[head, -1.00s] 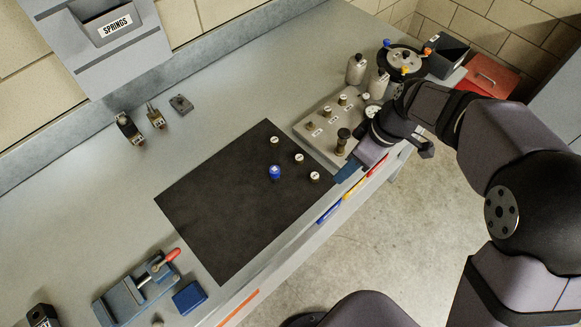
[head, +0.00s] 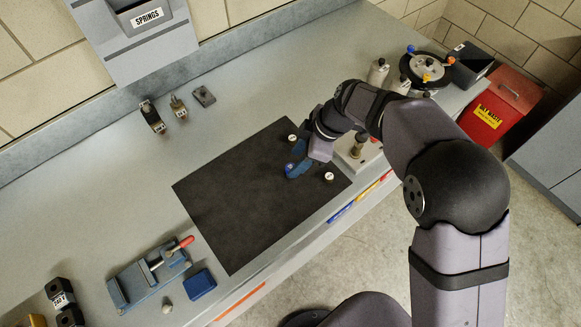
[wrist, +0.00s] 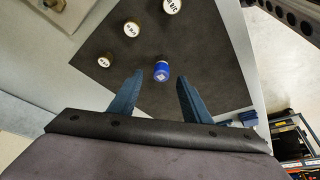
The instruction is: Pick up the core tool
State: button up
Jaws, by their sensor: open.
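A small blue piece with a pale mark on its end, probably the core tool (wrist: 161,72), stands on the black mat (head: 230,205). In the wrist view it is beyond my fingertips, roughly midway between them. My gripper (wrist: 157,80) is open and empty, with its two blue fingers on either side of the gap. In the head view my gripper (head: 297,170) is low over the right part of the mat. Its blue fingers largely cover the blue piece there. I cannot tell how high the fingertips are above the mat.
White-topped labelled pieces stand on the mat close by, one (wrist: 131,29) beyond the blue piece and one (wrist: 104,62) to its left. A metal plate with fittings (head: 350,158) is right of my gripper. A blue vise (head: 148,275) is at front left. The mat's left part is clear.

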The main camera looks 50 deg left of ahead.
aim_at(291, 167)
jog(key=p+x, duration=0.2)
jog(key=x, duration=0.1)
jog(key=shift+s+f, duration=0.15)
jog(key=shift+s, duration=0.05)
jog(key=shift+p+x, duration=0.45)
jog(key=shift+x, duration=0.4)
jog(key=shift+w+d, duration=0.1)
grip_shut()
